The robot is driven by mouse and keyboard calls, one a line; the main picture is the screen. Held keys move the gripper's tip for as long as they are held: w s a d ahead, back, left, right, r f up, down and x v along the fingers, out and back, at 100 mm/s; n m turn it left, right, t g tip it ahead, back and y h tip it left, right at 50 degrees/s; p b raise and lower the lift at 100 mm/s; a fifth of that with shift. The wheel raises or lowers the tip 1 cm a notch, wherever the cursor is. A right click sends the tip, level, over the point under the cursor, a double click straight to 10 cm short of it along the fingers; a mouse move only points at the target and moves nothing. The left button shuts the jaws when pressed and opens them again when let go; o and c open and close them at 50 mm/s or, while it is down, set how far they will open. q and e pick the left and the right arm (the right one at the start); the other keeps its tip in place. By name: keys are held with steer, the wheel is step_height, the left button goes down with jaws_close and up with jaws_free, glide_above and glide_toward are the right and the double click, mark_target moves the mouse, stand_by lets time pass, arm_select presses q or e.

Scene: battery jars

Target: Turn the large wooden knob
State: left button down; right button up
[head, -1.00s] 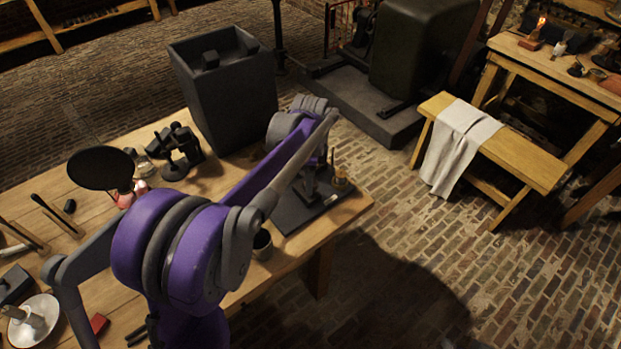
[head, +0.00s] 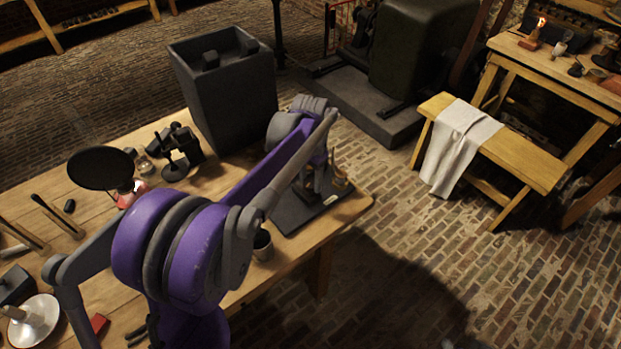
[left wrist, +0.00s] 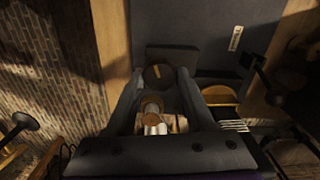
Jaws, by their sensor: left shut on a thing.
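The large wooden knob (left wrist: 159,75) shows in the left wrist view as a dark round top with a short pale mark. It sits between the fingertips of my left gripper (left wrist: 160,82), which are shut on it. In the head view my left gripper (head: 313,188) is low over the dark base board (head: 298,217) at the table's right end. The arm and wrist hide the knob there. Brass-coloured parts (head: 341,181) show beside the gripper, and a rounded brass piece (left wrist: 219,96) shows right of the fingers in the wrist view. My right gripper is out of view.
A tall dark open box (head: 232,100) stands behind the arm. A small cup (head: 262,246) is near the table's front edge. A black instrument (head: 180,155) and a black disc (head: 101,169) stand to the left. A bench with a cloth (head: 462,140) is at right, beyond open brick floor.

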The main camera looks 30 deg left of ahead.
arm_select(q)
steer(key=n, duration=1.3)
steer(key=shift+n, duration=0.4)
steer(key=n, duration=1.4)
steer(key=shift+s, duration=0.1)
steer(key=shift+c, duration=1.3)
jaws_free()
